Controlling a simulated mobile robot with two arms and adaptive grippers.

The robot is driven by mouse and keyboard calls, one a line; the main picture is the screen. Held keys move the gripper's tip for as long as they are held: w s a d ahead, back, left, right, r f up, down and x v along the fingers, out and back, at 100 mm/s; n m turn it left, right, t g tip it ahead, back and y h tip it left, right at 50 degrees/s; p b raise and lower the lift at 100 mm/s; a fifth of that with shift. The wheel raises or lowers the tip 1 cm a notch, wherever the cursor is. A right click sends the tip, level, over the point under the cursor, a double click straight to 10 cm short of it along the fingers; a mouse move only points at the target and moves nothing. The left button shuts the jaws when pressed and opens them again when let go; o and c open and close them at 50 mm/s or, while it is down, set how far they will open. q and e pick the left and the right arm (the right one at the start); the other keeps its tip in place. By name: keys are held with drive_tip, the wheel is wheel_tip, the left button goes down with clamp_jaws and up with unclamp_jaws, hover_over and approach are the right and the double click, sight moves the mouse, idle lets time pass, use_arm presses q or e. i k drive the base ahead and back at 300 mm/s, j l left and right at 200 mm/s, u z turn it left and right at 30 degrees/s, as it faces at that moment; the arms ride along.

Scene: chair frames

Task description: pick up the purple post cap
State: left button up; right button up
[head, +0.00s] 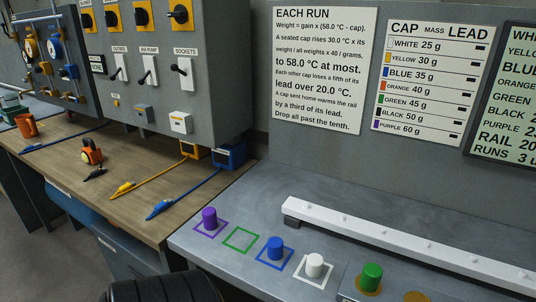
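The purple post cap (209,217) is a short upright cylinder. It stands inside a purple square outline near the left end of the grey metal bench top (270,205). An empty green square outline (240,239) lies just right of it. A blue cap (275,248) stands in a blue outline and a white cap (314,265) in a white outline. A green cap (371,277) stands further right on an orange-brown round spot.
A long white rail (400,240) runs behind the caps. A wooden bench (125,185) at the left carries cables, clips and an orange cup (26,126). A grey switch panel (215,80) stands behind it. Wall signs list cap masses.

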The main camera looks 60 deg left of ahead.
sight(209, 217)
drive_tip(key=u, duration=2.35)
